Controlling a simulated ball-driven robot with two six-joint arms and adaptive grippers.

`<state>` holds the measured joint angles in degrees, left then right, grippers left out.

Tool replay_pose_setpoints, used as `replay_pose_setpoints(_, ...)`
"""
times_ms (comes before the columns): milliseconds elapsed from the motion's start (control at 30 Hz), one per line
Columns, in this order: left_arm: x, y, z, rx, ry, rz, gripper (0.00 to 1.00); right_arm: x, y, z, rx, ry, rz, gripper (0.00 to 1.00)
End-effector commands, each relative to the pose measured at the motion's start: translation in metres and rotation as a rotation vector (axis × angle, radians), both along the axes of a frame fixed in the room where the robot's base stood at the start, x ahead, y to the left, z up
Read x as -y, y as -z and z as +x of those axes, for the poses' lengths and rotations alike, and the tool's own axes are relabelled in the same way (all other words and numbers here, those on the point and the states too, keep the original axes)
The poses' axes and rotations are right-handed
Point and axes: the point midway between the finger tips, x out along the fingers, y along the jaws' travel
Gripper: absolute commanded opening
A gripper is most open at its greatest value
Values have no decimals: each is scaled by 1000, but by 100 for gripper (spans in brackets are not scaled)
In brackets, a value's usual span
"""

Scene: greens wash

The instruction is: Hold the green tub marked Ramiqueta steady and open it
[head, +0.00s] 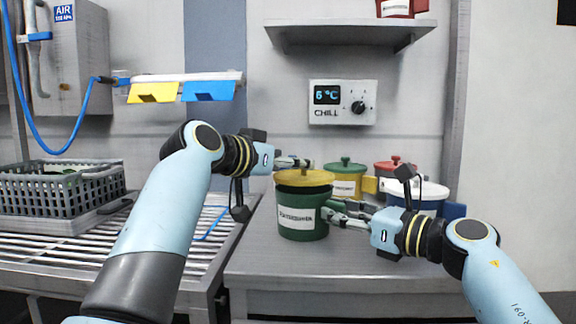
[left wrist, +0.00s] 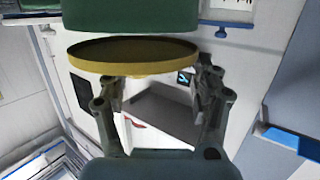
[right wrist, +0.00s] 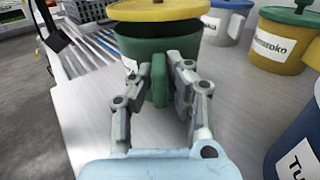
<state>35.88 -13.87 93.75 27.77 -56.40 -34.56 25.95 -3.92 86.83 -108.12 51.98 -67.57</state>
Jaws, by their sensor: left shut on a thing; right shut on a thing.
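The green tub (head: 302,225) stands upright near the counter's front; its white label is small but seems to read Ramiqueta. Its yellow lid (head: 304,179) is raised a little, and the right wrist view shows a dark gap between the lid (right wrist: 158,11) and the tub (right wrist: 170,50). My left gripper (head: 302,163) is shut on the lid from above; the left wrist view shows the lid (left wrist: 132,54) between its fingers, and the exact grip is unclear. My right gripper (head: 335,213) is shut on the tub's green side handle (right wrist: 160,80).
Behind stand a yellow tub with a green lid (head: 345,180), a red-lidded tub (head: 395,167) and a white-labelled blue tub (head: 453,211), close to my right arm. A grey crate (head: 60,195) sits on the slatted rack at left. The counter front (head: 290,265) is clear.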

Motion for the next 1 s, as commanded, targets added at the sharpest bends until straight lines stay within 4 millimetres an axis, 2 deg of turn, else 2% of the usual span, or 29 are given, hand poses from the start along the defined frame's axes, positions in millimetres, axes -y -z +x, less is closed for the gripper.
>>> replay_pose_setpoints(233,0,-5,0,2,0,0,28,0,0,0,0,0,0,0)
replay_pose_setpoints(500,0,-38,0,2,0,0,28,0,0,0,0,0,0,0)
replay_pose_setpoints(733,0,-40,0,0,0,0,28,0,0,0,0,0,0,0)
replay_pose_setpoints(767,0,-40,0,0,0,0,28,0,0,0,0,0,0,16)
replay_pose_setpoints(800,0,-40,0,0,0,0,28,0,0,0,0,0,0,21)
replay_pose_setpoints(933,0,-40,0,0,0,0,28,0,0,0,0,0,0,38)
replay_pose_setpoints(1000,0,-40,0,0,0,0,28,0,0,0,0,0,0,41)
